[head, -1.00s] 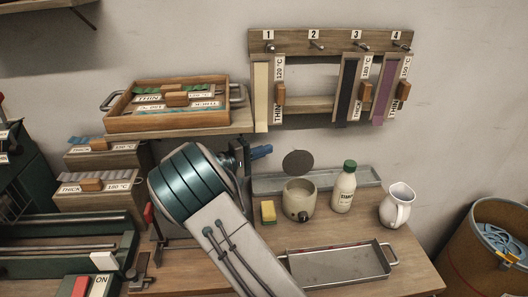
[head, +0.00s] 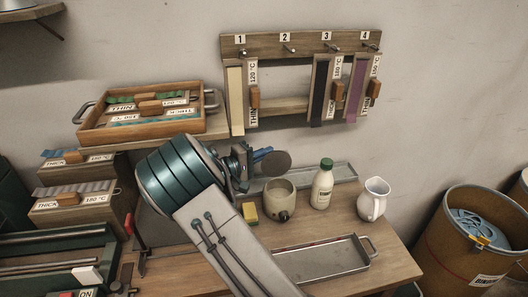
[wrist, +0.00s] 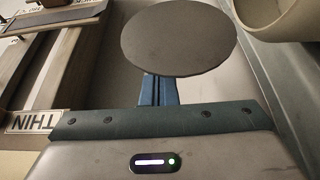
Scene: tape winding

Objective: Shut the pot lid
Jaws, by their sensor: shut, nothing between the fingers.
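The cream pot (head: 279,203) stands on the bench with its mouth uncovered and a dark knob on its front. Its dark round lid (head: 277,163) is raised above the back of the pot, and shows as a large grey disc in the wrist view (wrist: 180,38). My gripper (head: 263,154) is shut and empty, at the lid's left edge in the head view. In the wrist view its blue fingers (wrist: 158,92) reach up to the lid's lower edge, their tips hidden by it. I cannot tell whether they touch. The pot's rim (wrist: 270,22) shows at upper right.
A yellow sponge (head: 250,212) lies left of the pot. A white bottle (head: 322,188) and a white jug (head: 373,199) stand to its right. A long metal tray (head: 338,173) lies behind, and another tray (head: 322,265) lies in front.

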